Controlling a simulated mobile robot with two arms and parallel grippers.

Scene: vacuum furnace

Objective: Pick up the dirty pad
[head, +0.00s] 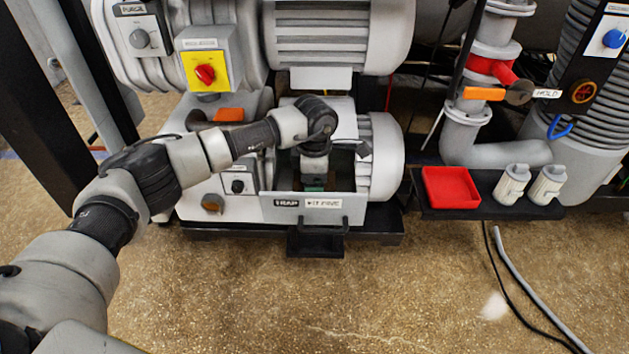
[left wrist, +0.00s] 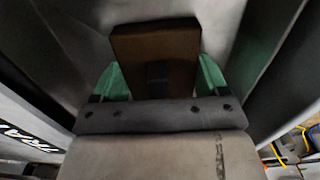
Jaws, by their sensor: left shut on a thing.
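The dirty pad is a dark brown block (left wrist: 155,50) in the left wrist view, between the green fingers of my left gripper (left wrist: 155,80). The gripper is shut on it. In the head view my left gripper (head: 314,185) reaches down into the open box of the trap drawer (head: 265,204), behind its labelled front. The pad is hidden there by the gripper and the drawer front. In the left wrist view the drawer's grey walls stand close on both sides, with part of the trap label at the left. My right gripper is not in view.
A red tray (head: 450,187) sits on a dark shelf at the right, beside two white canisters (head: 513,183) (head: 547,184). Pump housings surround the drawer. The floor in front is mostly clear, with hoses at the right.

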